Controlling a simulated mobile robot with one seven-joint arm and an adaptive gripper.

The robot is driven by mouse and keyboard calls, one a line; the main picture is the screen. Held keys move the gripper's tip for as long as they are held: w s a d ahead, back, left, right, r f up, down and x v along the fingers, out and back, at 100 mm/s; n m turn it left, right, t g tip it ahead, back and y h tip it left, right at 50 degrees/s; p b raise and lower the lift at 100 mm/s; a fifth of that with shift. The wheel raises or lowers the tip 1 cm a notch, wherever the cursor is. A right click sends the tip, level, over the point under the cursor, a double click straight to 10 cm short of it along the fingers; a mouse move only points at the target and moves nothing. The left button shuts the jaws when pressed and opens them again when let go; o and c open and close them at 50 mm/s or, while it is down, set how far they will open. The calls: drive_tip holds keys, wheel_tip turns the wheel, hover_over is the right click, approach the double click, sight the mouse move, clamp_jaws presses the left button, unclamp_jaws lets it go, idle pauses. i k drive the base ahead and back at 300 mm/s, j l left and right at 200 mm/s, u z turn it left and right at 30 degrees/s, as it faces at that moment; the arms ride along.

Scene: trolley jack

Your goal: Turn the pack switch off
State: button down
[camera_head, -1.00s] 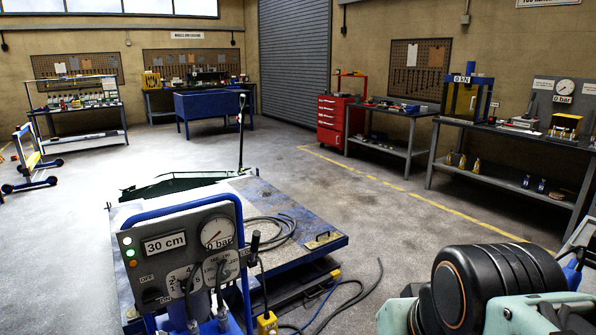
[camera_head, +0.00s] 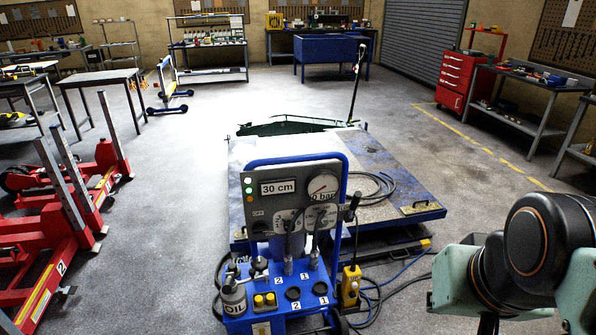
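The blue hydraulic pack (camera_head: 262,313) stands low in the middle of the view, with a grey upright panel (camera_head: 256,202). The panel carries a "30 cm" display, a round gauge (camera_head: 323,187) reading about 0 bar, and two levers. At its left edge are small lamps, of which a green one (camera_head: 248,191) looks lit. The small dark pack switch (camera_head: 258,226) is at the panel's lower left; its position is too small to tell. My arm links fill the lower right, well apart from the pack. My gripper is out of view.
A blue-edged platform (camera_head: 372,215) with a coiled hose lies behind the pack. A yellow control box (camera_head: 350,287) and loose cables are at its right. Red lifting columns (camera_head: 70,190) stand at the left. The floor between them and the pack is clear.

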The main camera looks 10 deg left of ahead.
sight(259, 226)
drive_tip(key=u, duration=1)
drive_tip(key=i, duration=0.2)
drive_tip(key=j+u, duration=0.05)
